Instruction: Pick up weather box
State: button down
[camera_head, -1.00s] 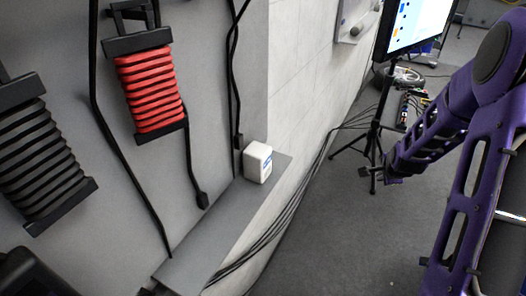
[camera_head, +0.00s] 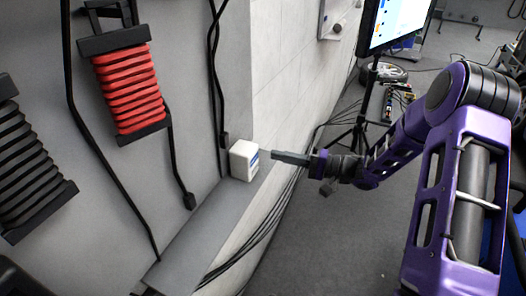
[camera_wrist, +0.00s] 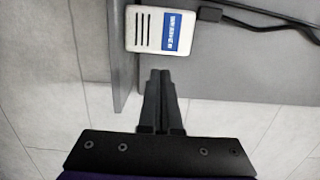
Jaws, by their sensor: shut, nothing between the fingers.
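The weather box is a small white box (camera_head: 243,160) with a blue label. It stands on a narrow grey ledge along the wall. In the wrist view the white box (camera_wrist: 156,30) shows dark slots and a blue label, near the top centre. My gripper (camera_head: 275,155) points left at the box from its right side, close to it. In the wrist view my gripper's fingers (camera_wrist: 160,76) are together and empty, with their tips just below the box's lower edge. I cannot tell for sure whether they touch it.
The grey ledge (camera_head: 190,245) runs along the wall, with its near part clear. A black cable (camera_wrist: 265,25) lies beside the box. A monitor (camera_head: 392,22) on a stand is at the back; the floor (camera_head: 335,240) is open.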

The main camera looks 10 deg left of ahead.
aim_at(249, 150)
jog(key=x, duration=0.9)
jog(key=shift+a, duration=0.15)
